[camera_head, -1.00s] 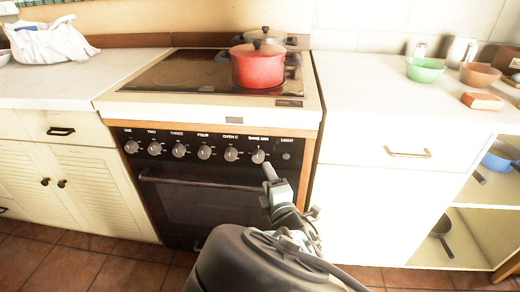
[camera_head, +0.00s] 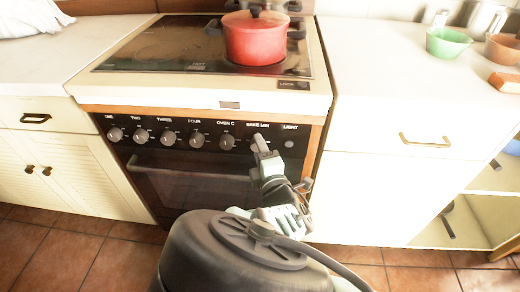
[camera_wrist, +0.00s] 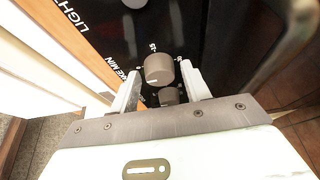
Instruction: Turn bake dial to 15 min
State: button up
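The bake dial (camera_wrist: 158,68) is a grey round knob on the stove's black control panel (camera_head: 180,125). Its label reads BAKE MIN, and a 15 mark shows beside it in the wrist view. My gripper (camera_wrist: 160,67) is open, with one pale finger on each side of the dial. A clear gap shows beside the knob, and I cannot tell whether either finger touches it.
The oven C dial (camera_head: 227,142) is just left, with several more knobs beyond. The light knob (camera_head: 289,144) is right. The oven handle (camera_head: 190,171) runs below. A red pot (camera_head: 255,40) stands on the hob. Floor lies open in front.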

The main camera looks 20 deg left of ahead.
jog(key=c, duration=0.7)
jog(key=shift+f+m+b, duration=0.1)
jog(key=shift+m+b, duration=0.2)
jog(key=shift+s+a+f+m+t+h+b, duration=0.15)
jog(key=shift+m+t+h+b, duration=0.9)
jog(key=shift+m+b, duration=1.95)
jog(key=shift+w+a+f+m+t+h+b, duration=0.15)
jog(key=shift+m+t+h+b, duration=1.05)
jog(key=shift+m, duration=2.95)
jog(key=shift+s+a+f+m+t+h+b, duration=0.25)
jog(key=shift+m+t+b, duration=1.1)
jog(key=shift+m+b, duration=2)
jog(key=shift+w+d+r+m+h, duration=0.15)
jog(key=shift+m+h, duration=0.15)
jog(key=shift+m, duration=0.2)
jog(key=o, duration=1)
